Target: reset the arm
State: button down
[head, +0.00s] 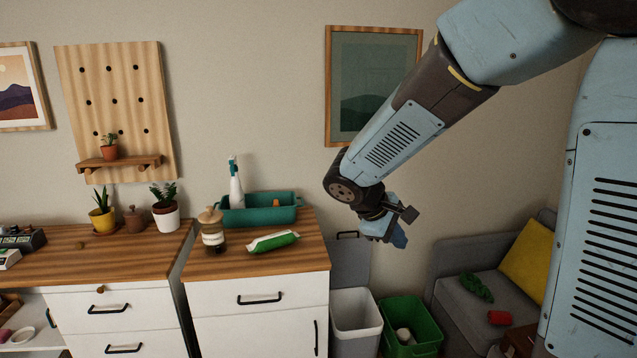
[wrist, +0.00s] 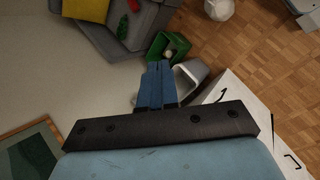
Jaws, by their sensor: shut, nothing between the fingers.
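My gripper (head: 399,239) hangs at the end of my blue arm, in the air to the right of the white cabinet and in front of the wall. In the wrist view its blue fingers (wrist: 156,86) lie together, shut with nothing between them. It touches nothing that I can see. The arm comes in from the upper right of the head view and reaches down and to the left.
A white bin (head: 356,318) and a green crate (head: 412,322) stand below my gripper. A grey sofa (head: 452,312) with a yellow cushion (head: 527,262) is to the right. Left, the cabinet top (head: 290,262) holds a teal caddy (head: 262,214), a jar (head: 212,237) and a green-white packet (head: 272,241).

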jog(key=s+d+r+m+t+y, duration=0.1)
jog(key=s+d+r+m+y, duration=0.1)
jog(key=s, duration=0.4)
jog(key=s+d+r+m+y, duration=0.2)
jog(key=s+r+m, duration=0.2)
jog(key=s, duration=0.3)
jog(key=s+d+r+m+t+y, duration=0.1)
jog(key=s+d+r+m+y, duration=0.1)
jog(key=s, duration=0.4)
jog(key=shift+s+r+m+t+y, duration=0.15)
jog(key=shift+r+m+t+y, duration=0.25)
jog(key=shift+r+m, duration=0.7)
jog(key=shift+d, duration=0.1)
